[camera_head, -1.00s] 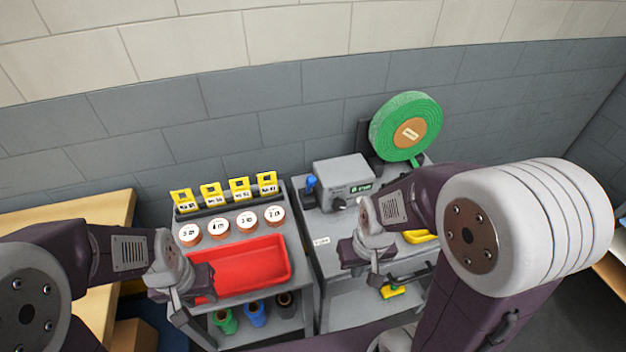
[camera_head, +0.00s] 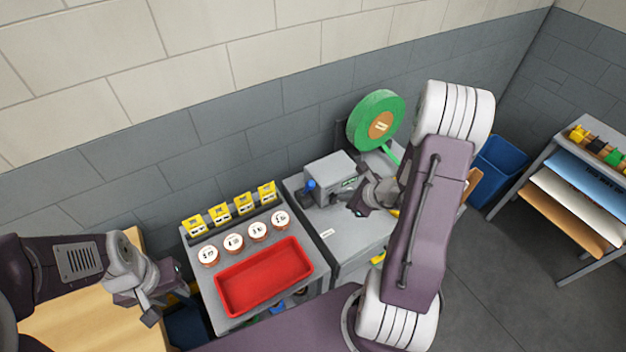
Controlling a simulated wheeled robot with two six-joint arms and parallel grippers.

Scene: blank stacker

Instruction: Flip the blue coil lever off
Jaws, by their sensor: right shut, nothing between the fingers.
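The blue lever (camera_head: 311,184) stands upright at the left side of a grey machine box (camera_head: 330,178) on the right-hand grey cart. A small green display shows on the box's front, partly covered by my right arm. My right gripper (camera_head: 353,208) is shut and empty, just in front of the box and to the right of the lever, apart from the lever. My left gripper (camera_head: 167,303) looks open and empty at the lower left, left of the red tray, far from the lever.
A green coil (camera_head: 376,120) stands behind the box. The left cart holds a red tray (camera_head: 263,276), several round labelled pots (camera_head: 233,243) and yellow label cards (camera_head: 219,214). A blue bin (camera_head: 497,170) and a shelf rack (camera_head: 570,190) stand at right. The right cart's front top is clear.

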